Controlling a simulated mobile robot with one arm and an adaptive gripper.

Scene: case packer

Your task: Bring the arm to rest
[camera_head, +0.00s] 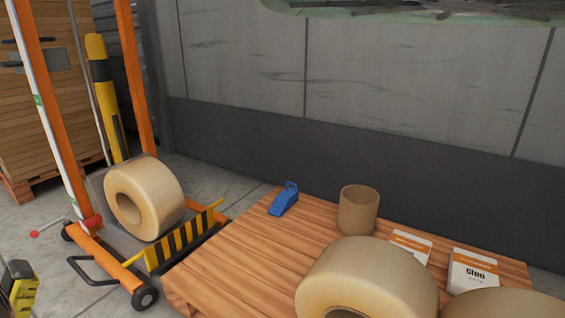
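My gripper and arm do not show clearly in the head view, so I cannot see the gripper's pose or whether it holds anything. A yellow and black object (20,287) is cut off at the bottom left edge, and I cannot tell what it is. A wooden pallet-like table (235,262) fills the lower middle. On it stand a large tan tape roll (372,275), a brown cardboard core (358,210), a blue tool-like item (285,199) and white-and-orange glue boxes (473,272).
An orange lifter (97,262) at left carries a tan roll (145,198) behind a yellow-black striped bar (180,240). Stacked cartons (40,110) stand behind it. A grey wall (300,120) closes the back. The table's left part is clear.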

